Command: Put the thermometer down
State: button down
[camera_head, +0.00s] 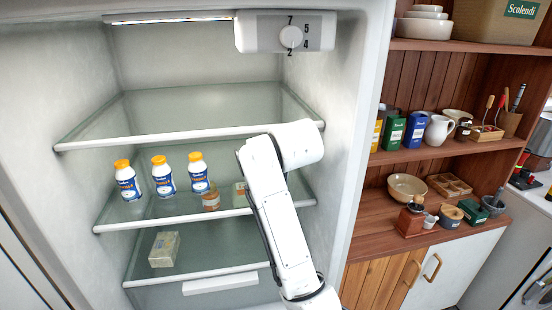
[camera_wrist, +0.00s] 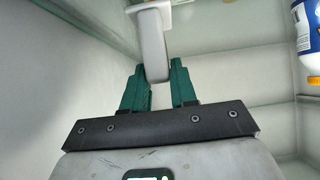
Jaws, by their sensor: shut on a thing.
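My gripper (camera_wrist: 158,88) shows in the wrist view, with its green fingers closed on the thermometer (camera_wrist: 153,45). The thermometer is a pale grey-white, long piece with a rounded end between the fingertips. A flat, squarish white part joins it at its far end, near the top of the picture. In the head view my white arm reaches into the open fridge (camera_head: 200,102). It hides the gripper and the thermometer there.
Three white bottles with orange caps (camera_head: 162,176) stand on the middle glass shelf, with small jars right of them. A wrapped block (camera_head: 164,249) lies on the shelf below. The upper shelf (camera_head: 190,133) is bare. Wooden shelves (camera_head: 455,145) with kitchenware stand at right.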

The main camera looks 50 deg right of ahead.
jog(key=shift+f, duration=0.2)
jog(key=c, duration=0.9)
grip_release()
jog(key=shift+r, duration=0.1)
jog(key=shift+r, duration=0.15)
jog(key=shift+s+a+r+b, duration=0.15)
jog(key=shift+s+a+b, duration=0.1)
jog(key=shift+b, duration=0.1)
jog(key=s+a+b, duration=0.2)
jog(key=s+a, duration=0.4)
jog(key=s, duration=0.4)
jog(key=shift+a+r, duration=0.15)
jog(key=shift+a, duration=0.25)
jog(key=shift+s, duration=0.1)
